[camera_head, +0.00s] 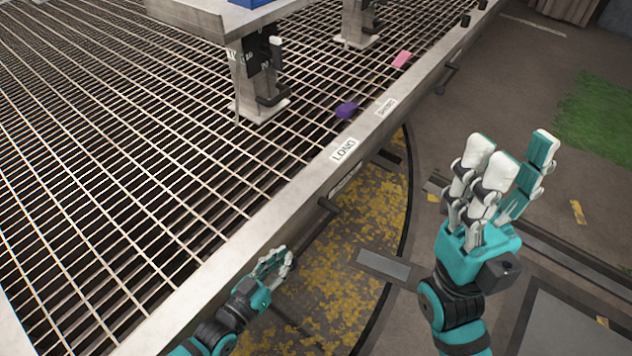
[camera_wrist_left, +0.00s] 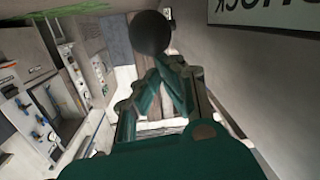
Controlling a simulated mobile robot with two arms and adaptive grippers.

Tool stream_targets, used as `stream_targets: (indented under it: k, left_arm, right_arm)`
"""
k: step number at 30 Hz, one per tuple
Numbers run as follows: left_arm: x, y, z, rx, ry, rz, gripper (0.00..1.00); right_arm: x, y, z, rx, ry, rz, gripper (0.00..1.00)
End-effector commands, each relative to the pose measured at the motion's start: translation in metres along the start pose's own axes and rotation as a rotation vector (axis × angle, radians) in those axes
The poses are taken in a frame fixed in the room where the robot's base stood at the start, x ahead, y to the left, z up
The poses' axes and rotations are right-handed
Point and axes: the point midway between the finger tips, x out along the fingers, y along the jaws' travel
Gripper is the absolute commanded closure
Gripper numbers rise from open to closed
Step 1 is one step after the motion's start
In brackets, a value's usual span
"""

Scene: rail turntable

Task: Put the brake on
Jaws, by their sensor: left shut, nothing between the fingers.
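A dark lever with a rounded end (camera_head: 328,205) sticks out from the turntable's side, below a white label. My left gripper (camera_head: 283,260) is low beside the turntable edge, nearer than this lever, with its fingers shut and empty. In the left wrist view, a dark round knob (camera_wrist_left: 150,33) sits just beyond my left fingertips (camera_wrist_left: 165,75); I cannot tell whether they touch. No visible label reads brake.
The turntable's metal edge (camera_head: 270,215) runs diagonally beside my left arm, with LONG (camera_head: 344,150) and SHORT (camera_head: 385,106) labels. Another dark handle (camera_head: 447,77) is farther along. Purple (camera_head: 346,110) and pink (camera_head: 401,60) blocks lie on the grating. Floor at the right is open.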

Motion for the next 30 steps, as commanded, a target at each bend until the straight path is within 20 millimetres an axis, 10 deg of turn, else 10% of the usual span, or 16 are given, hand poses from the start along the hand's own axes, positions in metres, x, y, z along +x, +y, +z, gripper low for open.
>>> stream_targets:
  k: [11,30]
  left_arm:
    - [0.0,0.002,-0.009,-0.002,0.002,0.0,1.0]
    - [-0.007,0.018,-0.098,0.0,0.001,0.0,1.0]
  right_arm:
    - [-0.003,0.001,0.001,-0.002,-0.008,0.008,0.6]
    - [-0.003,0.0,0.001,0.0,-0.007,0.004,0.6]
